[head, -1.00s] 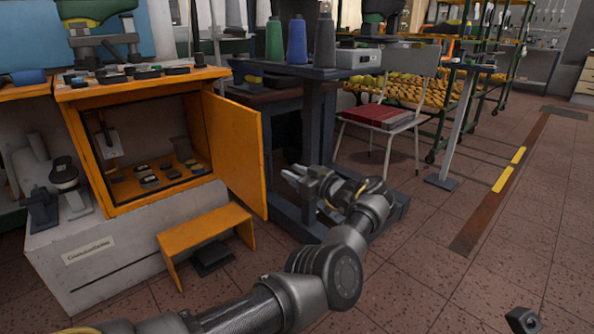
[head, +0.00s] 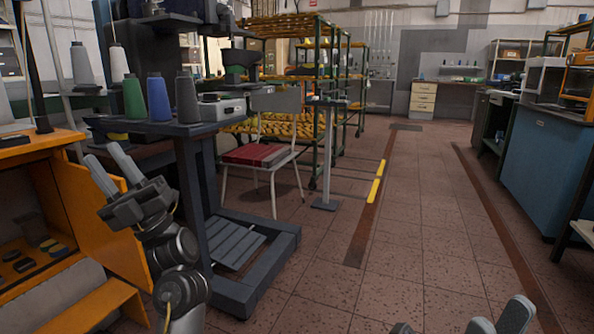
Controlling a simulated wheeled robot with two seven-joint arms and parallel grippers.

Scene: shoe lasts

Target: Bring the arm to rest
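My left gripper (head: 103,152) is raised at the left of the head view, with its two grey fingers pointing up and to the left. The fingers are apart with nothing between them. It shows in front of the orange cabinet's open door (head: 112,235) and the dark stand; I cannot tell how far it is from them. My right gripper (head: 500,312) shows only at the bottom edge, right of centre. Its two fingertips are apart and no object shows between them; the rest of it is out of frame.
A dark stand (head: 265,245) holds green (head: 133,98), blue (head: 159,99) and grey (head: 187,98) thread cones. A blue bench (head: 548,165) is at the right. The tiled floor (head: 420,220) between is clear.

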